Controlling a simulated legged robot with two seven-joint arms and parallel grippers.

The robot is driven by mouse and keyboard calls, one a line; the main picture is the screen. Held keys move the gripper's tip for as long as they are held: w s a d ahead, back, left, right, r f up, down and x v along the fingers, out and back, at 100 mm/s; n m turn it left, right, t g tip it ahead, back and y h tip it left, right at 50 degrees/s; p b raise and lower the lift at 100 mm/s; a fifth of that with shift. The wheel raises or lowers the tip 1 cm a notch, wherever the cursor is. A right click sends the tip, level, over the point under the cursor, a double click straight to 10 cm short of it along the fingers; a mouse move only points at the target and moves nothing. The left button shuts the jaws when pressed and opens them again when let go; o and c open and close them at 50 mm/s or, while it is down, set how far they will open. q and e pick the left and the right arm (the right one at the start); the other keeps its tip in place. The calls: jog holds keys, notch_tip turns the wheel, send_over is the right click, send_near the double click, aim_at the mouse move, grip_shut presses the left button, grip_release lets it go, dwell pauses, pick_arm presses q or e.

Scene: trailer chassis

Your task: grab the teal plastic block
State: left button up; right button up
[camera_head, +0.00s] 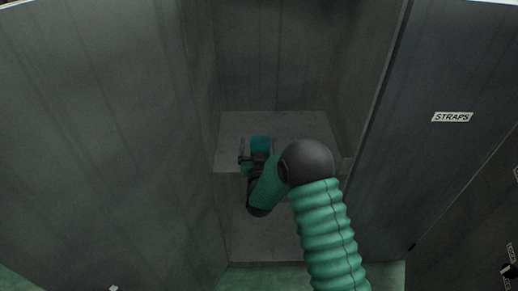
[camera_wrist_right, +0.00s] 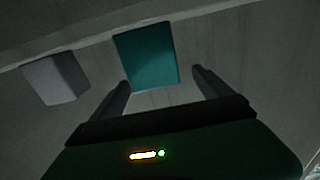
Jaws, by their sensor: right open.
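The teal plastic block (camera_head: 261,143) is on the pale shelf inside the grey cabinet. In the right wrist view the teal block (camera_wrist_right: 147,55) lies ahead of my right gripper (camera_wrist_right: 160,88), between the lines of its two dark fingers. The fingers are spread, with nothing gripped between them. In the head view my right gripper (camera_head: 252,160) is at the shelf, close by the block, and partly hides it. I cannot tell whether a finger touches the block. My left gripper is not in view.
A light grey block (camera_wrist_right: 55,79) sits left of the teal block in the wrist view. The shelf (camera_head: 290,124) is bare behind and right of the teal block. Cabinet walls close in on both sides. A dark panel labelled STRAPS (camera_head: 452,117) stands at right.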

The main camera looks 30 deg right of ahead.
aim_at(260, 137)
jog(key=x, duration=0.5)
jog(key=shift+w+d+f, duration=0.1)
jog(key=shift+w+d, duration=0.05)
jog(key=shift+d, duration=0.25)
jog(key=c, duration=1.7)
jog(key=shift+o, duration=0.2)
